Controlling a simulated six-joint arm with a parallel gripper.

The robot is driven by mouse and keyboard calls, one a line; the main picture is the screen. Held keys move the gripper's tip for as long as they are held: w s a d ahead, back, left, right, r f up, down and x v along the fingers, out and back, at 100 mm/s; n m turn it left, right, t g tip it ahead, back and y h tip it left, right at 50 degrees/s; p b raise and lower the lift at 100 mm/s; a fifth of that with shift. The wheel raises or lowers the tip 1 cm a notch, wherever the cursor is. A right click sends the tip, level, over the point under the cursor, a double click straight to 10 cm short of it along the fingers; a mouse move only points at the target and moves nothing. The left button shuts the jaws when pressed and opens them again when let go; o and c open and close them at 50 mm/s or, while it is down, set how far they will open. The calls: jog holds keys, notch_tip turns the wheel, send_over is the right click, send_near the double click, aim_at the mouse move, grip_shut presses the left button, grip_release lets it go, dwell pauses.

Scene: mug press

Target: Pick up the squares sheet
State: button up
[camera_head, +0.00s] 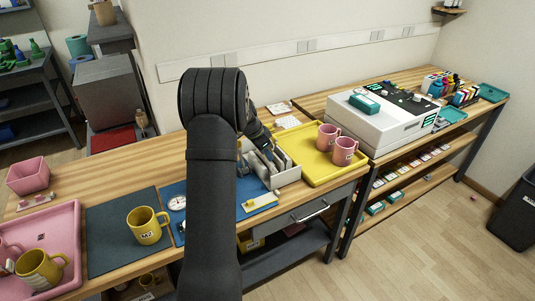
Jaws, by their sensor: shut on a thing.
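My gripper (264,158) reaches down into a white bin (288,178) on the wooden bench, behind my dark arm. The bin holds several thin upright grey and white sheets (272,166). My gripper is shut on one of these sheets, low among the others. Its pattern is too small and too covered to read, so I cannot tell by sight that it is the squares sheet.
A yellow tray (315,172) with two pink mugs (343,151) is close right of the bin. A white press (385,125) stands farther right. A yellow mug (147,226) stands on a dark mat (105,240). A pink tray (65,220) with mugs is at left.

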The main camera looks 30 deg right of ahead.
jog(key=shift+r, duration=0.15)
notch_tip(320, 180, up, 17)
jog(key=w+a+f+n+t+y, duration=0.1)
jog(key=w+a+f+n, duration=0.25)
jog(key=a, duration=0.65)
jog(key=w+a+f+n+t+y, duration=0.15)
jog(key=w+a+n, duration=0.3)
jog(key=a, duration=0.45)
jog(key=w+a+f+n+t, duration=0.25)
jog(key=a+f+n, duration=0.2)
jog(key=a, duration=0.55)
jog(key=s+d+m+g+y, duration=0.1)
jog(key=s+d+m+g, duration=0.2)
jog(key=m, duration=1.2)
jog(key=s+d+r+m+g+y, duration=0.1)
jog(key=s+d+m+g, duration=0.3)
jog(key=m, duration=1.1)
jog(key=d+g, duration=0.1)
jog(key=g, duration=0.2)
jog(key=shift+d+r, duration=0.15)
jog(key=shift+r, duration=0.1)
